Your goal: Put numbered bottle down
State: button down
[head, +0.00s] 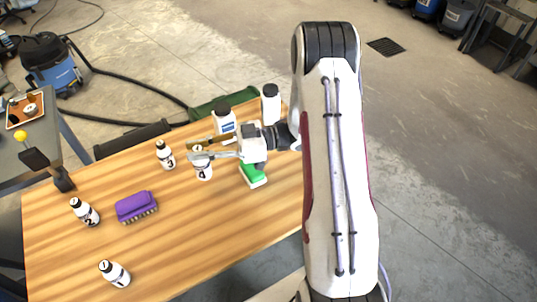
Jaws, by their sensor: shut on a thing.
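The bottle numbered 4 (204,172) is white with a dark cap and stands upright at the wooden table's far middle, in my gripper (198,150). My gripper comes in from the right and is shut on this bottle near its upper part; the fingers partly hide the cap. The bottle numbered 3 (166,156) stands just left of it. The bottle numbered 2 (85,213) is at the table's left. The bottle numbered 1 (115,274) is at the near left. I cannot tell whether bottle 4's base touches the table.
A purple brush (136,206) lies between the bottles. A dark-capped white bottle (224,121) and another white bottle (270,104) stand at the back. The table's (210,240) near middle is clear.

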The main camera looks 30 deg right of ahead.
jog(key=w+d+m+t+h, duration=0.2)
jog(key=d+m+t+h, duration=0.2)
jog(key=d, duration=0.7)
jog(key=w+d+m+t+h, duration=0.3)
jog(key=d+m+t+h, duration=0.1)
jog(key=d, duration=0.7)
jog(key=w+d+m+t+h, duration=0.3)
jog(key=d+m+t+h, duration=0.1)
jog(key=d, duration=0.7)
jog(key=shift+d+h, duration=0.2)
jog(key=shift+h, duration=0.7)
jog(key=shift+w+f, duration=0.1)
notch_tip(320, 180, down, 6)
jog(key=shift+f, duration=1.85)
jog(key=shift+f, duration=0.15)
